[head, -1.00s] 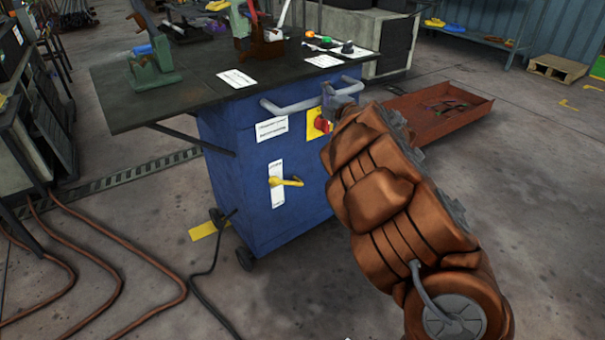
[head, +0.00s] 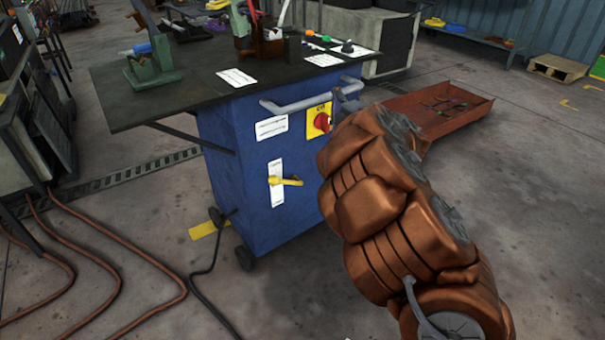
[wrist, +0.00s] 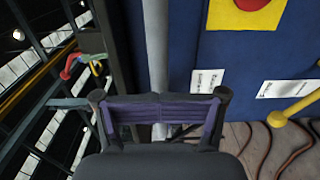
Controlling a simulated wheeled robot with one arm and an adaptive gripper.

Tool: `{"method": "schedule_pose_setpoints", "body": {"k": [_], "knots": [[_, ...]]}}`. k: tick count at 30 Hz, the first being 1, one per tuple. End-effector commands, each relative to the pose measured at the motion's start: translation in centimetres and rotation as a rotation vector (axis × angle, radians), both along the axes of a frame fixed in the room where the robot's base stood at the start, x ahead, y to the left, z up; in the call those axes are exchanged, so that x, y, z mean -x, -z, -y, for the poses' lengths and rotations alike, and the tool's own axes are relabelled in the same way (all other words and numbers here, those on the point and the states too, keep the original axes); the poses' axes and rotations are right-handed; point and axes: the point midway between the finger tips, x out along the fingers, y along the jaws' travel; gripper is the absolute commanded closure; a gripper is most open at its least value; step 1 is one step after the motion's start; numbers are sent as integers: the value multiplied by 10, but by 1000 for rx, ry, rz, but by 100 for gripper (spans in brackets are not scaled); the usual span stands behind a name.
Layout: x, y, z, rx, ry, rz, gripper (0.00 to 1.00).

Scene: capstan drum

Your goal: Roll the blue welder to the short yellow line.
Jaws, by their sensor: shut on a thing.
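The blue welder (head: 240,190) is a boxy cabinet on small wheels under a dark worktop, with a grey bar handle (head: 295,106) across its upper front. My gripper (head: 347,98) is at the handle's right end, partly hidden by my arm. In the wrist view my gripper (wrist: 160,108) is shut around the grey handle bar (wrist: 157,50), which passes between its fingers; the blue front panel (wrist: 235,60) lies to the right. A short yellow strip (head: 204,229) lies on the floor beside the welder's left wheel.
The worktop (head: 215,92) carries tools and clamps. A yellow lever (head: 287,181) and red switch (head: 321,121) project from the front. A rust-red tray (head: 455,122) lies behind to the right. Cables (head: 105,235) run over the left floor. The front right floor is clear.

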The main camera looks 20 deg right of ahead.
Motion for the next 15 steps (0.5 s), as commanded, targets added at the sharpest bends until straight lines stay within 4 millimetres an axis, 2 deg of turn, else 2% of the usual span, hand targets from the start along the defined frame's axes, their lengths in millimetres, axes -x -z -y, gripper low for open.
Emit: {"method": "schedule_pose_setpoints", "body": {"k": [15], "knots": [[31, 0, 10, 1, 2, -1, 100]]}}
